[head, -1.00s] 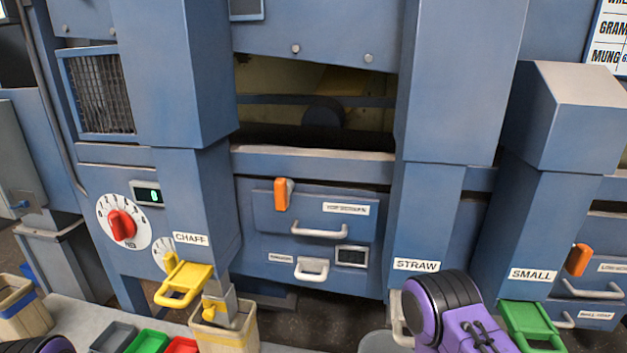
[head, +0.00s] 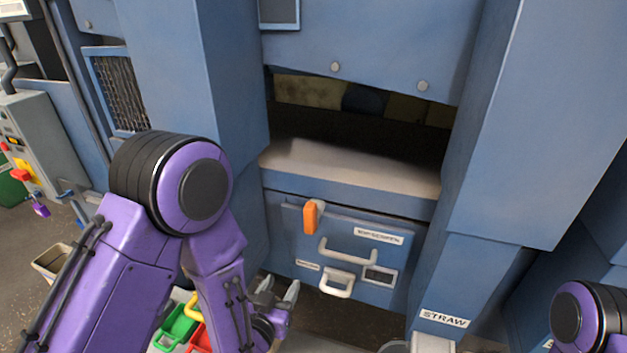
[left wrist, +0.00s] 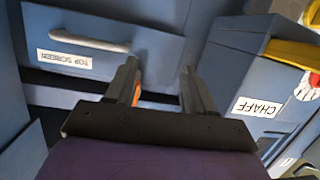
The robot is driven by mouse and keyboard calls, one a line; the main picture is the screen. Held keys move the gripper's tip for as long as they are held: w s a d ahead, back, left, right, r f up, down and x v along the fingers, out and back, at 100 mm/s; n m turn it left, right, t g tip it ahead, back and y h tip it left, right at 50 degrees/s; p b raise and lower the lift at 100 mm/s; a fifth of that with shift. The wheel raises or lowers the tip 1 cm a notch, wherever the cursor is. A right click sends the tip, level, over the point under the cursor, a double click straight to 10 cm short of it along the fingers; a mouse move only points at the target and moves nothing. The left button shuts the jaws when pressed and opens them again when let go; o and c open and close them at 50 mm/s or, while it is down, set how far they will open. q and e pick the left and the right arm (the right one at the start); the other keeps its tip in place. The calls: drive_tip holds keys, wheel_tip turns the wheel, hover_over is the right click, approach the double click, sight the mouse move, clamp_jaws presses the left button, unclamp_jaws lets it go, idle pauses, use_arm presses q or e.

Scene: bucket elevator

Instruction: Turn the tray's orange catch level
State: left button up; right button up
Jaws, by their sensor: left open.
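The top screen tray (head: 345,228) is a blue drawer front with a pale bar handle (head: 346,256). Its orange catch (head: 311,218) stands upright, near vertical, at the tray's upper left. My left gripper (head: 279,290) is open and empty, below and left of the catch in the head view. In the left wrist view, which is upside down, the open fingers (left wrist: 160,68) point at the machine front. A bit of the orange catch (left wrist: 138,93) shows beside the left-hand finger, mostly hidden by it. I cannot tell whether they touch. My right gripper is out of view.
Blue columns flank the tray; the right one carries the STRAW label (head: 444,318). Green (head: 180,325) and red bins lie low beside my left arm. The CHAFF column (left wrist: 262,85) shows in the wrist view.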

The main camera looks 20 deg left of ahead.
sight(308, 219)
use_arm(q)
drive_tip(key=w+d+r+t+b, duration=0.1)
drive_tip(key=w+r, duration=0.1)
drive_tip(key=r, duration=0.1)
drive_tip(key=w+r+m+t+b, duration=0.1)
drive_tip(key=w+r+b, duration=0.1)
drive_tip(key=r, duration=0.2)
drive_tip(key=w+d+r+b, duration=0.1)
drive_tip(key=w+r+b, duration=0.1)
drive_tip(key=w+r, duration=0.1)
drive_tip(key=shift+d+r+t+h, duration=0.35)
drive_tip(key=shift+r+t+h, duration=0.05)
drive_tip(key=shift+r, duration=0.2)
drive_tip(key=w+p, duration=0.1)
drive_tip(key=w, duration=0.4)
drive_tip(key=shift+f, duration=0.15)
drive_tip(key=shift+w+f+p, duration=0.1)
drive_tip(key=shift+w+p, duration=0.2)
drive_tip(key=shift+w, duration=0.15)
drive_tip(key=shift+d, duration=0.1)
drive_tip(key=c, duration=1)
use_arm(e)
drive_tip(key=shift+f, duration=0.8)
